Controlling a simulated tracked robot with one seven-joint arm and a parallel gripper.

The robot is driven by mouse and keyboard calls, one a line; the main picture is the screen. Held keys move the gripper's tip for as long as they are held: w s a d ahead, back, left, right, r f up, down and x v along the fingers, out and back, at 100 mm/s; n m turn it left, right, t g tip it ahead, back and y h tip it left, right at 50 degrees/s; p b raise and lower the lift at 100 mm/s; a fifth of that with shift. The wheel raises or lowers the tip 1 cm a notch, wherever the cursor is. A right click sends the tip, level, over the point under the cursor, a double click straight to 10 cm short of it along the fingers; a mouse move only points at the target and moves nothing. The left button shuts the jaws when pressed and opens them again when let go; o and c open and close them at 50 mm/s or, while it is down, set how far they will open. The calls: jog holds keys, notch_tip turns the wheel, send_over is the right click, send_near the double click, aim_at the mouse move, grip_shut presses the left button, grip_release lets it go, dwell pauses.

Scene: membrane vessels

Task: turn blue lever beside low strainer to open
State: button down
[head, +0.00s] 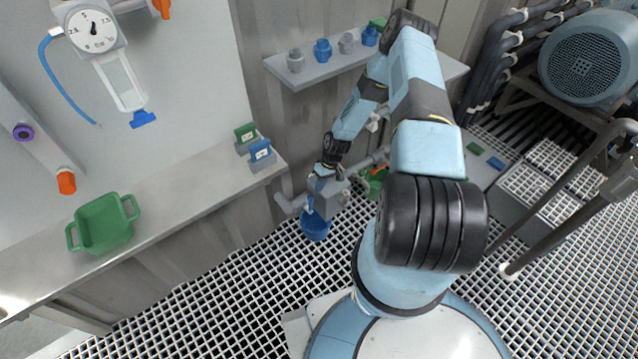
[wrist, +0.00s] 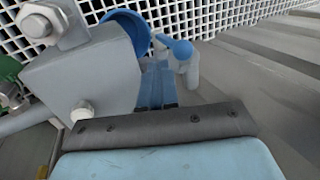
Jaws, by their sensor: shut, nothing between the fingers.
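The low strainer, a grey block-shaped body on a pipe (head: 335,196), sits low near the bench's end. Its grey block with bolts fills the left of the wrist view (wrist: 85,78). The blue lever (wrist: 180,48) shows in the wrist view as a short arm with a round knob, just beyond my fingertips. I cannot make it out apart from my gripper in the head view. My gripper (wrist: 157,70) is shut and empty, beside the block and close to the lever. Whether the fingertips touch the lever cannot be told.
A blue bucket (head: 315,226) stands under the strainer on the white grating. A green bin (head: 374,184) is to its right. The bench (head: 190,190) is left; a shelf (head: 310,72) with small fittings hangs above. A motor (head: 588,60) is far right.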

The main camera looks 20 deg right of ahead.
aim_at(310, 205)
jog(key=x, duration=0.6)
jog(key=shift+f, duration=0.15)
jog(key=shift+a, duration=0.1)
